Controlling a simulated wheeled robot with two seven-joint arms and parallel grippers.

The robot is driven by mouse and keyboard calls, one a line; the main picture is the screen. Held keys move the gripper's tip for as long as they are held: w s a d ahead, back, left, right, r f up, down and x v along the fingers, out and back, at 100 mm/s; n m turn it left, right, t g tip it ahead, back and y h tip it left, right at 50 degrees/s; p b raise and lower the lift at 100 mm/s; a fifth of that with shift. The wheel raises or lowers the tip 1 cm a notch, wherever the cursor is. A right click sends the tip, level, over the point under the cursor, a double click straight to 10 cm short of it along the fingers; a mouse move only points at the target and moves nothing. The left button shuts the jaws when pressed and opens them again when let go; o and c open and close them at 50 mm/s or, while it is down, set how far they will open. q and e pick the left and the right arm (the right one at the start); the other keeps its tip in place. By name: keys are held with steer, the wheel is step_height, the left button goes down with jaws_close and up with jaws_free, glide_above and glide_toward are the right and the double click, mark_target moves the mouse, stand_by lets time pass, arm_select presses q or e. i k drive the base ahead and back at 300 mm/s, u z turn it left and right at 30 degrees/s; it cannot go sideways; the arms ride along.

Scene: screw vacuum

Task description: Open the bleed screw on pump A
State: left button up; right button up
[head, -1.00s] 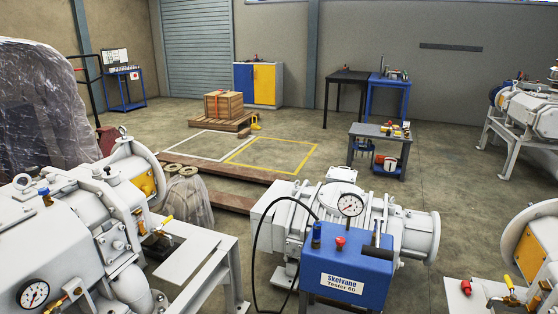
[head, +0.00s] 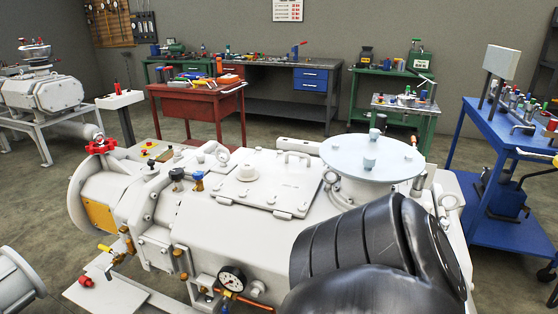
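A large white pump (head: 230,225) fills the middle of the head view. I see no label telling which pump it is. I cannot tell which fitting is the bleed screw. A large dark ribbed elbow-shaped part (head: 365,245) hides the pump's lower right. Neither of my grippers is in view.
A red handwheel (head: 100,146) stands at the pump's far left. A red workbench (head: 192,105) is behind it. Green-legged benches with tools line the back. A blue cart (head: 498,165) stands at the right. Another white machine (head: 45,92) is at the left. Some floor between them is clear.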

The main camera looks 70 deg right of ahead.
mark_target(198, 176)
steer(key=z, duration=0.3)
steer(key=i, duration=1)
steer(key=z, duration=0.05)
